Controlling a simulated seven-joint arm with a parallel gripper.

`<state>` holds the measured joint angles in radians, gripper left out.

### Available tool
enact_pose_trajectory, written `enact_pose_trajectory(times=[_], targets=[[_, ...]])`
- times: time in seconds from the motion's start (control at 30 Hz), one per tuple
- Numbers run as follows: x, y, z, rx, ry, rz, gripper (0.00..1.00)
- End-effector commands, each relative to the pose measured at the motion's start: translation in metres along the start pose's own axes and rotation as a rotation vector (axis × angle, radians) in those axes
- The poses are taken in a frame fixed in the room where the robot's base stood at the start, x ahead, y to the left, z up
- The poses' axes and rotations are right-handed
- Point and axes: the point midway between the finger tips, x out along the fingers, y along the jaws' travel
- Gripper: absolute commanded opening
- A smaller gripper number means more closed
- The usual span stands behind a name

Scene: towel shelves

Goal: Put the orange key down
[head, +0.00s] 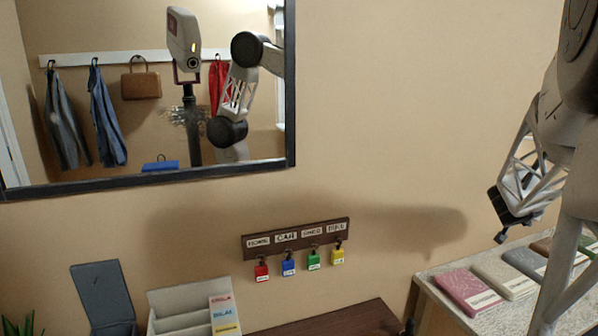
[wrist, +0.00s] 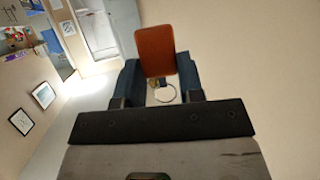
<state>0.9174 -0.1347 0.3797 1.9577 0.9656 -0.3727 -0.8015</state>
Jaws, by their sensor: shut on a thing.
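The orange key (wrist: 155,50) shows in the wrist view as an orange tag with a metal ring (wrist: 165,93) below it in the picture. My gripper (wrist: 158,77) is shut on it, with a blue finger at each side of the tag. I cannot make out the orange key in the head view. There, part of my arm is at the right, and I cannot tell where its fingertips are.
A dark key rack (head: 297,238) on the wall holds red, blue, green and yellow tags under labels. Below are an open grey box (head: 100,290), a pale sorter (head: 185,310) and a brown surface (head: 340,318). A speckled counter (head: 445,312) with folded items stands right. A mirror (head: 291,100) hangs above.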

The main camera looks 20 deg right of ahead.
Motion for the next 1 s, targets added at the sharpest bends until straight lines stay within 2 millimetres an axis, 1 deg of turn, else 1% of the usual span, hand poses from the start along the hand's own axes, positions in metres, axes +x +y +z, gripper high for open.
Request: enact_pose_trajectory(times=[0.03,0.2,0.47,0.67,0.87,1.0], targets=[[0.008,0.010,0.000,-0.003,-0.001,-0.003,0.12],[0.030,0.037,-0.001,-0.009,-0.001,-0.017,0.12],[0.059,0.078,-0.001,-0.014,-0.001,-0.028,0.12],[0.080,0.116,0.002,-0.012,-0.001,-0.026,0.12],[0.100,0.161,0.007,-0.007,-0.001,-0.012,0.12],[0.112,0.197,0.011,0.001,0.000,0.006,0.12]])
